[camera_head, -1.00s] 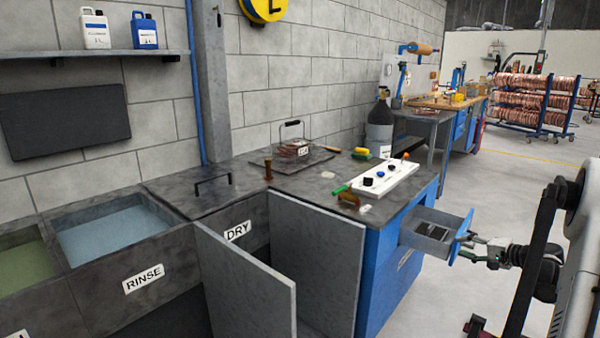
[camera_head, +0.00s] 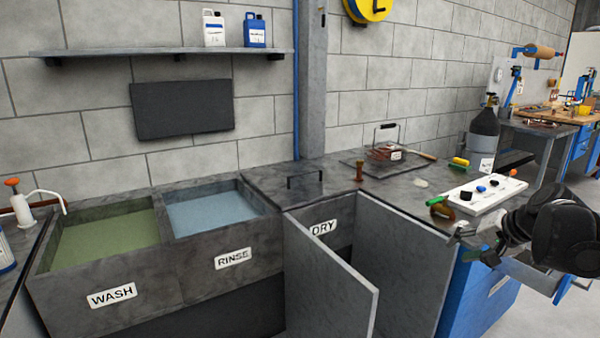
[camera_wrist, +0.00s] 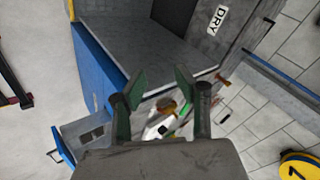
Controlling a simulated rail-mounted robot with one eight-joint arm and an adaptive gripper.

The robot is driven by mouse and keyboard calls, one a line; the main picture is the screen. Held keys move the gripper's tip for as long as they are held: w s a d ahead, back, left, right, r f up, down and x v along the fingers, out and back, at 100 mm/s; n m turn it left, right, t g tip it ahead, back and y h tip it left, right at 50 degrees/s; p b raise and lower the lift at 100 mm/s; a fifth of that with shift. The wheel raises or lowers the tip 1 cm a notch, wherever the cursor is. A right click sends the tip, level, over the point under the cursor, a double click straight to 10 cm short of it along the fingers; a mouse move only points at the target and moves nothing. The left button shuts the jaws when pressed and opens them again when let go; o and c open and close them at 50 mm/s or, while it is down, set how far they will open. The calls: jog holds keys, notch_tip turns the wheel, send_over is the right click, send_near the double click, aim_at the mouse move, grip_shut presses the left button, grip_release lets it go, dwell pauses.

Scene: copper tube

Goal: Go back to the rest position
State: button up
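My gripper (camera_head: 472,246) is in front of the blue cabinet's top corner, left of the pulled-out drawer (camera_head: 530,273). The arm hides part of the drawer. In the wrist view my gripper (camera_wrist: 158,84) has its two green-padded fingers spread apart, with nothing held between them. The drawer also shows at the lower left of the wrist view (camera_wrist: 92,137), apart from the fingers.
The wash basin (camera_head: 105,240) and rinse basin (camera_head: 220,213) lie left. Floor is clear at lower right.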

jog(key=s+a+f+n+g+h, duration=0.2)
jog(key=s+a+n, duration=0.6)
jog(key=s+a, duration=1.35)
notch_tip(320, 180, up, 18)
jog(key=s+d+t+p, duration=0.1)
jog(key=p, duration=1.7)
notch_tip(320, 180, down, 18)
jog(key=b, duration=1.8)
jog(key=shift+d+h, duration=0.15)
jog(key=shift+h, duration=0.25)
